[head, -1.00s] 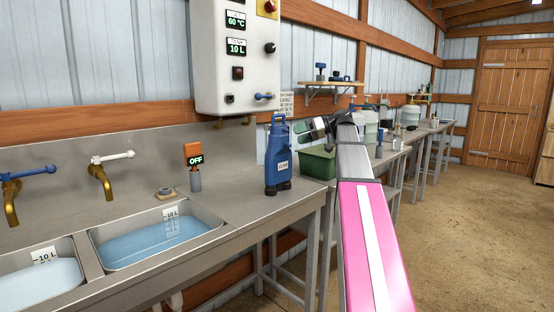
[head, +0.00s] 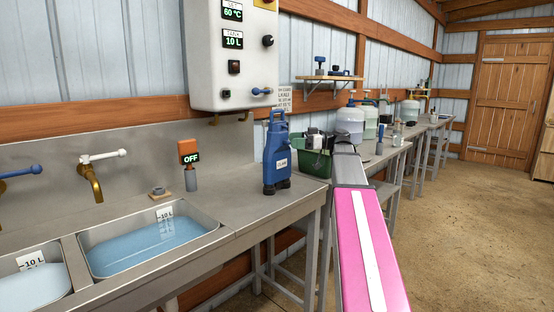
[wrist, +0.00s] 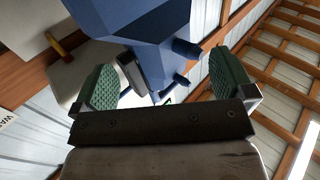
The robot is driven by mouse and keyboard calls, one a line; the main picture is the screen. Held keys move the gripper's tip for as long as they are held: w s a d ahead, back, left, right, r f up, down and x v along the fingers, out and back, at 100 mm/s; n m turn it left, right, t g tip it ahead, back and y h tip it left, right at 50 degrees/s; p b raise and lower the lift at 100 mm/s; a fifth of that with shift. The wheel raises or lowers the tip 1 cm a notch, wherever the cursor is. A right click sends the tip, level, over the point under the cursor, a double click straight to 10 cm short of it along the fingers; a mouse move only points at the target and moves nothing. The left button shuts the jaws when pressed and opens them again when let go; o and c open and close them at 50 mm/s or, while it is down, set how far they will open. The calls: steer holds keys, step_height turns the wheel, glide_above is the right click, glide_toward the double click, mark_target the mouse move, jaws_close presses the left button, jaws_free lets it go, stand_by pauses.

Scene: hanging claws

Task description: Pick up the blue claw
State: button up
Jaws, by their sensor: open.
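The blue claw (head: 276,162), with a loop handle on top, a white label and dark feet, stands upright on the steel counter (head: 240,205) near its right end. My gripper (head: 313,140) is just to the right of it in the head view, partly hidden by my own pink and grey arm. In the wrist view, the two green finger pads (wrist: 164,84) are spread apart. The blue claw (wrist: 140,25) fills the upper middle there, showing between and beyond the pads. I cannot tell whether it is fully between them; no grip shows.
A green bin (head: 314,163) sits behind my gripper. A white control box (head: 235,75) hangs on the wall above the claw. Water-filled sinks (head: 205,228) lie to the left. More tables with jugs (head: 350,122) run back right. The floor on the right is clear.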

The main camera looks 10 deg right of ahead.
mark_target(282, 132)
steer(key=shift+w+a, duration=0.25)
steer(key=shift+a, duration=1.05)
steer(key=shift+w+a, duration=0.25)
steer(key=shift+a, duration=1.05)
steer(key=shift+r, duration=0.1)
steer(key=c, duration=1.1)
step_height(282, 132, up, 4)
steer(key=shift+r, duration=0.1)
steer(key=s+a+r, duration=0.2)
steer(key=a, duration=0.1)
steer(key=s+a+r, duration=0.2)
steer(key=a, duration=0.1)
steer(key=s+a+r, duration=0.1)
steer(key=a+r, duration=0.1)
steer(key=a, duration=0.2)
steer(key=shift+s+r, duration=0.4)
